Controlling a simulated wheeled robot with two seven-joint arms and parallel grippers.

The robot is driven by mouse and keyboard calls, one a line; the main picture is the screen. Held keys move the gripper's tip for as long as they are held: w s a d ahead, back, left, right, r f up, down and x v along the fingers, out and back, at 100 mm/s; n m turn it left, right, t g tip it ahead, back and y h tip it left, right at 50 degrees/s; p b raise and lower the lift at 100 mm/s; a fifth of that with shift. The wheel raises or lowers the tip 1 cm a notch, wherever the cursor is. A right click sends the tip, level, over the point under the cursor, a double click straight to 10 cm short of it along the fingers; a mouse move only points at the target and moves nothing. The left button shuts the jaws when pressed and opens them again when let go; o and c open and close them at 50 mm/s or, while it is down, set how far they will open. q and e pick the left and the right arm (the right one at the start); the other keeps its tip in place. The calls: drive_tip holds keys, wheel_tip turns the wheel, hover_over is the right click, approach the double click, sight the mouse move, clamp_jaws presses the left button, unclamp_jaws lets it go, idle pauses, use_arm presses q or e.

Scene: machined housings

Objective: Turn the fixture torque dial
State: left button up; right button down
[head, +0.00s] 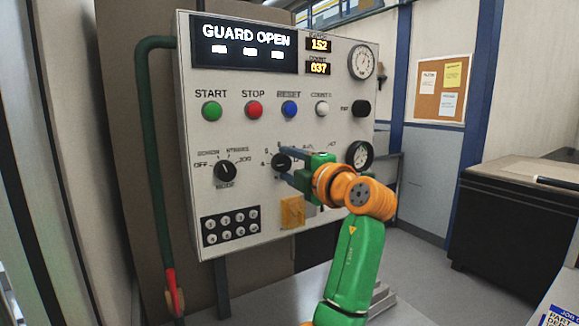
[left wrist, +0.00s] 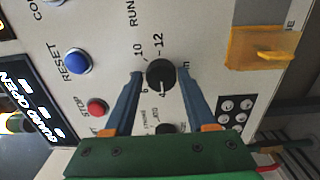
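A black round dial (head: 281,163) with a numbered scale is on the white control panel, right of a second black selector dial (head: 226,171). The numbered dial also shows in the left wrist view (left wrist: 160,74), with 4, 6, 10 and 12 readable around it. Its name label is hidden or unreadable, so I cannot confirm it is the fixture torque dial. My left gripper (head: 284,166) is at the panel with its blue fingers on either side of this dial. In the left wrist view a narrow gap shows between each finger and the dial. My right gripper is not seen.
The panel (head: 240,135) also carries green START (head: 212,110), red STOP (head: 254,109) and blue RESET (head: 290,109) buttons above the dials. A green pipe (head: 148,130) runs along the left. The screen reads GUARD OPEN.

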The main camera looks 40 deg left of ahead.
use_arm(q)
drive_tip(key=shift+o, duration=1.1)
drive_tip(key=shift+s+d+f+b, duration=0.1)
drive_tip(key=shift+d+f+b, duration=0.1)
drive_tip(key=shift+d+b, duration=0.15)
drive_tip(key=b+v, duration=0.2)
drive_tip(key=v, duration=0.4)
drive_tip(key=shift+r, duration=0.2)
